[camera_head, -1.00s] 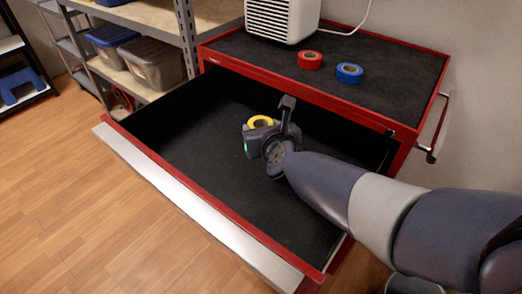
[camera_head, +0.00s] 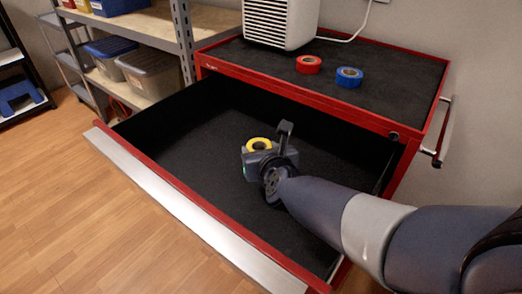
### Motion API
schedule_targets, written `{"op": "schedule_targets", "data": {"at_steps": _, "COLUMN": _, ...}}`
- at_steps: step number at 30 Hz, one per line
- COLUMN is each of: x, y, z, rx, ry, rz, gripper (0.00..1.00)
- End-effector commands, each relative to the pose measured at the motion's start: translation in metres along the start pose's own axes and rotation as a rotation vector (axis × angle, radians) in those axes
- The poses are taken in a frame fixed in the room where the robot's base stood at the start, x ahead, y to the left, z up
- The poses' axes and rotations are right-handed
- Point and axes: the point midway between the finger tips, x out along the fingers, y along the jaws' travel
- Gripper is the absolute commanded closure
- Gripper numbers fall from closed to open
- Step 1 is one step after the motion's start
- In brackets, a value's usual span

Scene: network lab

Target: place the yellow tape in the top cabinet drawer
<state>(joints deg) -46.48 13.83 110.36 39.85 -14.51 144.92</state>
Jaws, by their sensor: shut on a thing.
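The yellow tape (camera_head: 259,143) is a small roll, partly hidden behind my gripper (camera_head: 266,150). My gripper is shut on the tape and is over the inside of the open top cabinet drawer (camera_head: 190,140). The drawer is pulled far out of the red cabinet (camera_head: 345,113). Its black lined floor looks empty. I cannot tell whether the tape touches the drawer floor.
A red tape roll (camera_head: 308,65), a blue tape roll (camera_head: 349,77) and a white appliance (camera_head: 280,22) stand on the cabinet top. A metal shelf (camera_head: 184,40) with bins (camera_head: 150,72) is at the left. Wood floor (camera_head: 70,215) is clear in front.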

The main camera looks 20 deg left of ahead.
Motion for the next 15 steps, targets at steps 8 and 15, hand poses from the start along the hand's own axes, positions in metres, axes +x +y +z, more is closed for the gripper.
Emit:
{"op": "schedule_targets", "data": {"at_steps": 8, "x": 0.003, "y": 0.0001, "z": -0.007, "rx": 0.001, "ry": -0.001, "rz": 0.0, "gripper": 0.68}}
{"op": "schedule_targets", "data": {"at_steps": 15, "x": 0.0027, "y": 0.0001, "z": -0.0065, "rx": 0.0, "ry": 0.0, "rz": 0.0, "gripper": 0.39}}
